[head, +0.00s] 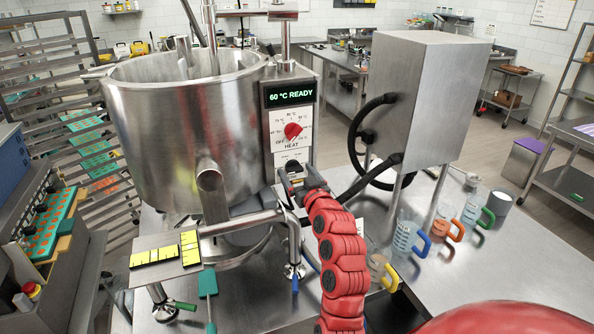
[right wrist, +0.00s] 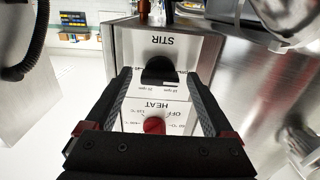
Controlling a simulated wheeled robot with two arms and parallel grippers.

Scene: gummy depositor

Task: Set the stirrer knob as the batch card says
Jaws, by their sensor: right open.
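The kettle's control panel (head: 290,125) carries a red HEAT knob (head: 293,131) and, below it, the black stirrer knob (head: 292,166), mostly hidden behind my right gripper (head: 294,182). In the right wrist view the panel is upside down. The black STIR knob (right wrist: 159,70) is there between the two fingertips of my open right gripper (right wrist: 160,78), with no clear contact. The red HEAT knob (right wrist: 153,125) lies nearer the palm. Some rpm marks show, but the knob's setting is unclear. I cannot make out a readable batch card. My left gripper is out of view.
A display (head: 290,93) reads 60 °C READY. The steel kettle (head: 190,130) has an outlet pipe low in front. Jugs with coloured handles (head: 405,238) stand on the right table.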

